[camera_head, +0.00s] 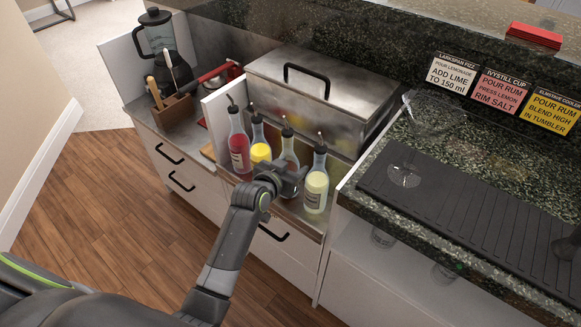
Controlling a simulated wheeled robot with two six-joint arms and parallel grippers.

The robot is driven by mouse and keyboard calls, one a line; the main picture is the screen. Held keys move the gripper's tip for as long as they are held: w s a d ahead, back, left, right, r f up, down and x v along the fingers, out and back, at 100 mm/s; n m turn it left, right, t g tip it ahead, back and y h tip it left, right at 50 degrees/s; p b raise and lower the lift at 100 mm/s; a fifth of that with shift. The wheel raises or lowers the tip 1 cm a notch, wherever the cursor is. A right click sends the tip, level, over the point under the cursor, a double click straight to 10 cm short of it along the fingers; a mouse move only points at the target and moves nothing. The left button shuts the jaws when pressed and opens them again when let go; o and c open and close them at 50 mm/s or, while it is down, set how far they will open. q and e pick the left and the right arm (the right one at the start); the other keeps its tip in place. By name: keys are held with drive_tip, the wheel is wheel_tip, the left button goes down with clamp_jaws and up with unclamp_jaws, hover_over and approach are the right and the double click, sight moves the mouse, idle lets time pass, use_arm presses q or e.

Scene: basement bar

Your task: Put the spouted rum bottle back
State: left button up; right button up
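Several spouted bottles stand in a row in front of the steel bin. They are a red one (239,150), a yellow one (260,151), a pale clear-green one (289,150) and a pale-yellow one (316,188). No readable label shows which holds rum. My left gripper (289,181) is at the lower part of the clear-green bottle and hides part of it. The bottle is upright. I cannot tell whether the fingers are closed on it. My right gripper is not clearly in view.
A steel bin (310,111) with a black handle stands behind the bottles. A blender (160,37) and wooden caddy (174,112) are at left. The ribbed black mat (470,220) and a clear glass (404,174) are on the right counter, near recipe cards (500,92).

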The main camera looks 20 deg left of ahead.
use_arm(q)
drive_tip(key=o, duration=1.3)
drive_tip(key=shift+f, duration=0.1)
use_arm(e)
drive_tip(key=shift+w, duration=0.1)
use_arm(q)
drive_tip(key=shift+s+r, duration=0.15)
drive_tip(key=shift+r, duration=0.05)
drive_tip(key=shift+p+v, duration=0.6)
drive_tip(key=shift+v, duration=5.3)
use_arm(e)
drive_tip(key=shift+s+r, duration=0.3)
drive_tip(key=shift+s, duration=0.15)
